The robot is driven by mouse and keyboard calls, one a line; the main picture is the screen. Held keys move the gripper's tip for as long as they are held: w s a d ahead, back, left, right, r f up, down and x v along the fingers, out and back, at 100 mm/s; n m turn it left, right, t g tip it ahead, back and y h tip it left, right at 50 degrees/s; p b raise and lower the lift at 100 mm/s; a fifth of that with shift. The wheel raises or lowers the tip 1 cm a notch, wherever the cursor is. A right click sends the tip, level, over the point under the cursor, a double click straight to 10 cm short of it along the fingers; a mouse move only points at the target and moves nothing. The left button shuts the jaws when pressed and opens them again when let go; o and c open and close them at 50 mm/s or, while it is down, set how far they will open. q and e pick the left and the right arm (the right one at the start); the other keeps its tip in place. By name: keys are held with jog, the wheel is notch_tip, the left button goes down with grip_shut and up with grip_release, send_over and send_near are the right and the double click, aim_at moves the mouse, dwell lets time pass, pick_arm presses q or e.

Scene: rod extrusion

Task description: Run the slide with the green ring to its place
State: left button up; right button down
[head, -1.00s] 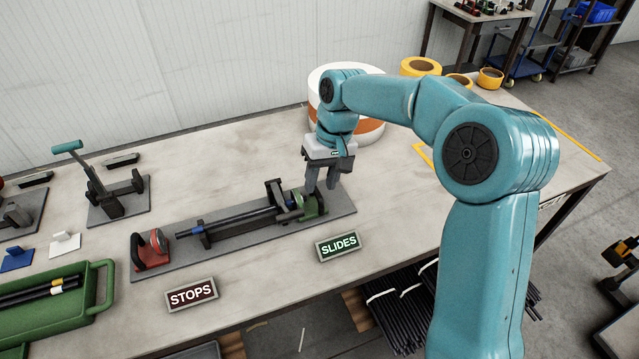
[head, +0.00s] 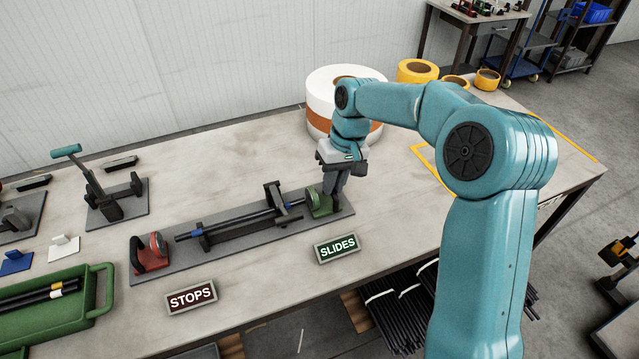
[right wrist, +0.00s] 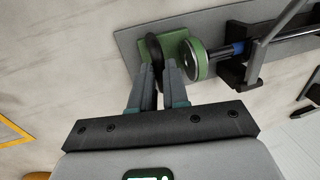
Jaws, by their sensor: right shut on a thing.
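The green slide (head: 325,207) sits at the right end of the long grey base plate (head: 226,246). Its upright green ring (head: 312,201) faces the rod, and it also shows in the right wrist view (right wrist: 195,60). My right gripper (head: 331,194) is shut on the slide's dark upright grip (right wrist: 153,52), to the right of the ring. The dark rod (head: 240,226) lies in two black supports. Its blue-banded right end (right wrist: 238,47) points at the ring; I cannot tell whether its tip touches or enters it. My left gripper is not in view.
A red stop (head: 151,257) with a red ring stands at the plate's left end. A green tray (head: 95,312) holds rods at left. A large white-and-orange roll (head: 322,88) stands behind my right arm.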

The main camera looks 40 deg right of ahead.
jog(key=shift+s+d, duration=0.15)
jog(key=shift+d, duration=0.7)
jog(key=shift+a+r, duration=0.1)
jog(key=shift+a, duration=0.05)
jog(key=c, duration=1.1)
grip_release()
jog(key=shift+s+d, duration=0.1)
jog(key=shift+d, duration=0.15)
jog(key=shift+a, duration=0.15)
jog(key=shift+r, duration=0.1)
jog(key=d+r, duration=0.1)
jog(key=r, duration=0.4)
jog(key=d+r+p, duration=0.1)
jog(key=r, duration=0.4)
jog(key=d+r, duration=0.1)
jog(key=r, duration=0.4)
jog(key=shift+s+d+r, duration=0.1)
jog(key=shift+s+r, duration=0.25)
jog(key=shift+r, duration=0.05)
jog(key=shift+s, duration=0.1)
